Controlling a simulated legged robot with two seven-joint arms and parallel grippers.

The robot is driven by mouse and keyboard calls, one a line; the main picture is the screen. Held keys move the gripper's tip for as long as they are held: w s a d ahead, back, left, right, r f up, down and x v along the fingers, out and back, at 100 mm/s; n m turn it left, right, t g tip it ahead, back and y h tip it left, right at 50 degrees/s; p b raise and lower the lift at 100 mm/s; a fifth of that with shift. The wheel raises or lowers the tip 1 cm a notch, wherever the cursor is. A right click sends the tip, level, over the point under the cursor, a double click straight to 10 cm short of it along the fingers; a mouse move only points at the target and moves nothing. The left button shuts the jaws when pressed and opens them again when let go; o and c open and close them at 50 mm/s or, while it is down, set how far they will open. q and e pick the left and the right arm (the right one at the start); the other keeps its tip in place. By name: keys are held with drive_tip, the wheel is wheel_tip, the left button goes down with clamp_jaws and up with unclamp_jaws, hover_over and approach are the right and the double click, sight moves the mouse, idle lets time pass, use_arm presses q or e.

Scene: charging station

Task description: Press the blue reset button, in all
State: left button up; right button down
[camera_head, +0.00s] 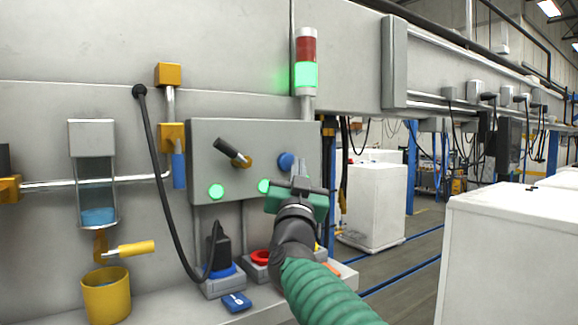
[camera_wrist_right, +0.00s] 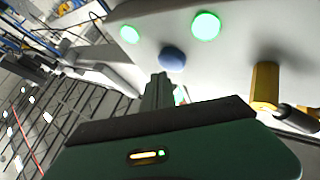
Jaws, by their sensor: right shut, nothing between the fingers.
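The blue reset button (camera_head: 286,161) sits on the right part of the grey panel box (camera_head: 205,135). In the right wrist view the round blue button (camera_wrist_right: 172,58) shows just beyond the fingertips. My right gripper (camera_head: 300,184) is shut and empty, in front of the panel a little below the button. Its closed fingers (camera_wrist_right: 160,82) point toward the panel, and a small gap to the button seems to show; contact cannot be told for sure. My left gripper is not in view.
Two lit green lamps (camera_head: 216,190) and a dark lever (camera_head: 232,152) on a yellow base are on the panel. The stack light (camera_head: 306,62) glows green. A black plug (camera_head: 217,245) and red ring (camera_head: 262,257) stand on the ledge below. White cabinets (camera_head: 375,205) are right.

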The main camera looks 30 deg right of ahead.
drive_tip(key=s+b, duration=0.2)
drive_tip(key=s, duration=0.3)
drive_tip(key=shift+d, duration=0.15)
drive_tip(key=shift+w, duration=0.1)
idle(0.3)
idle(0.4)
